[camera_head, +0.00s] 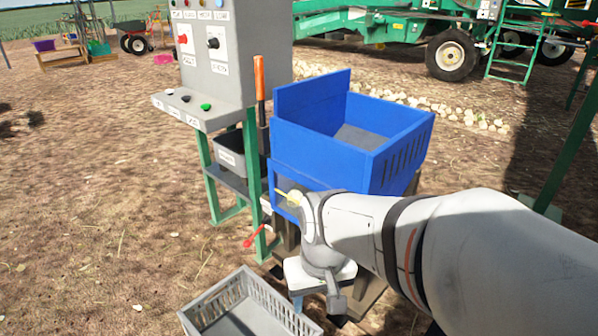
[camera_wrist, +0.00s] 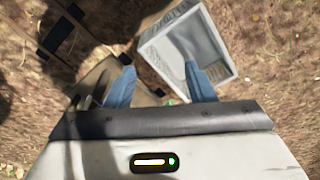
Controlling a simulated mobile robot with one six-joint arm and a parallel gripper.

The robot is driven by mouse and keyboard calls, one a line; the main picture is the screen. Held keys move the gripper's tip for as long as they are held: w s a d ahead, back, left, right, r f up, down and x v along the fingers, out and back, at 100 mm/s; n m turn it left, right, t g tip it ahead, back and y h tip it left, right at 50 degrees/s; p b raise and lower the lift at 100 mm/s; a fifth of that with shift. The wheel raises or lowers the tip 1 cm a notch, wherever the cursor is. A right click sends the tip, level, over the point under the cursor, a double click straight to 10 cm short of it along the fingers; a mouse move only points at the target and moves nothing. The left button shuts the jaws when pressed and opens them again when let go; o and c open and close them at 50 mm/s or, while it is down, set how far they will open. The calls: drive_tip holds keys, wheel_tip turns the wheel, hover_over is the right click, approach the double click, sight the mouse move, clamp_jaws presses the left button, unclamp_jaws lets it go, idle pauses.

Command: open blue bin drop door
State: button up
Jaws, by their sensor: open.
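The blue bin (camera_head: 395,155) stands on a frame in the middle of the head view, its top open and its grey inside empty where I can see. A yellow piece (camera_head: 293,196) shows at its lower front, just left of my wrist. My arm hides much of the front, so I cannot tell how the drop door stands. My gripper is below the bin front, pointing down, mostly hidden by my wrist in the head view. In the wrist view my gripper (camera_wrist: 160,75) has its two blue fingers apart with nothing between them.
A grey slotted crate (camera_head: 205,300) stands on the ground in front; it also shows in the wrist view (camera_wrist: 218,35). Left of the bin are a control panel (camera_head: 230,50) on green legs, an orange handle (camera_head: 259,80) and a red-tipped lever (camera_head: 250,241). Open dirt lies left.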

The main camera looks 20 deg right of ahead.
drive_tip(key=w+d+f+m+t+y+p, duration=0.1)
drive_tip(key=w+d+f+m+t+y, duration=0.15)
drive_tip(key=w+m+y, duration=0.45)
drive_tip(key=w+d+f+m+t+y+p, duration=0.1)
drive_tip(key=w+d+m+y, duration=0.3)
drive_tip(key=m, duration=0.5)
drive_tip(key=w+d+f+m+t+h, duration=0.1)
drive_tip(key=d+f+m+t+h, duration=0.15)
drive_tip(key=d+m+t, duration=0.6)
drive_tip(key=w+d+f+m+t+h, duration=0.25)
drive_tip(key=d+m+t, duration=0.2)
drive_tip(key=d, duration=0.75)
drive_tip(key=shift+m+h, duration=0.3)
drive_tip(key=x, duration=0.4)
drive_tip(key=r+b+x, duration=0.1)
drive_tip(key=x, duration=0.1)
drive_tip(key=shift+a, duration=0.15)
drive_tip(key=shift+c, duration=0.2)
